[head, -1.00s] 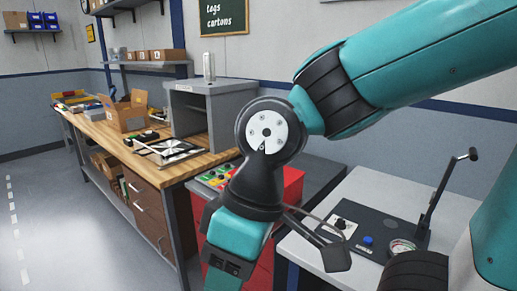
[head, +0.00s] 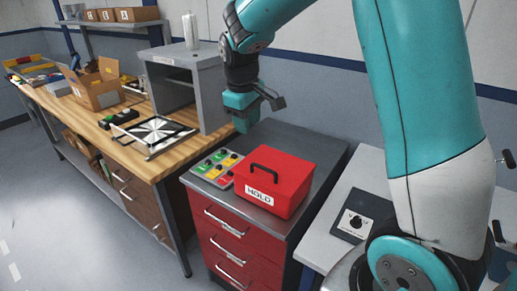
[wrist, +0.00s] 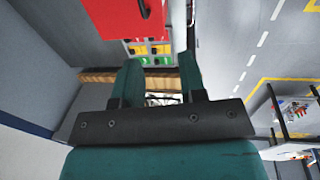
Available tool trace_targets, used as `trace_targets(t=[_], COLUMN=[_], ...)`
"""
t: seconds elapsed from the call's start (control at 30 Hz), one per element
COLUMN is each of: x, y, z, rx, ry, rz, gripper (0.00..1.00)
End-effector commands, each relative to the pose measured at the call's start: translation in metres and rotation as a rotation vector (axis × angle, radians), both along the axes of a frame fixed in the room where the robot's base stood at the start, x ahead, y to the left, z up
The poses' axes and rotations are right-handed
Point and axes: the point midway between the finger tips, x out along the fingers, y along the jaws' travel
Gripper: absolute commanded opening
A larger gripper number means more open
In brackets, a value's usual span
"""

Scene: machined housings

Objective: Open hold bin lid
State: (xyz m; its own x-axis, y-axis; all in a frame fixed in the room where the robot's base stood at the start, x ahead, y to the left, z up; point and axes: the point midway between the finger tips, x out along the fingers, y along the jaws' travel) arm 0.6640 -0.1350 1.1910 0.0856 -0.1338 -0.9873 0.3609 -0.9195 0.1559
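The red hold bin (head: 288,196) stands on the dark top of a red drawer cabinet, with a white HOLD label on its front. Its red lid (head: 284,163) is shut and carries a black bar handle (head: 264,171). My gripper (head: 242,127) is above and behind the bin, to its left, apart from it. In the wrist view my gripper (wrist: 161,72) has its two fingers spread with nothing between them. Part of the red bin (wrist: 108,18) shows at the top of that view.
A grey open-fronted box (head: 186,85) stands on the wooden bench (head: 95,130), near my gripper. Bare cabinet top lies behind the bin.

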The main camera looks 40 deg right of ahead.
Motion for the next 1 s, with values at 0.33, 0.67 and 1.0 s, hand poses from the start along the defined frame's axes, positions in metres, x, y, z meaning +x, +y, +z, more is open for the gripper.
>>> trace_targets(t=[0.33,0.67,1.0], x=[0.018,0.023,0.028], y=[-0.031,-0.043,-0.054], z=[-0.029,-0.102,-0.160], rx=[-0.049,-0.049,-0.048], ry=[0.023,0.022,0.017], rz=[-0.030,-0.029,-0.028], gripper=[0.38,0.38,0.38])
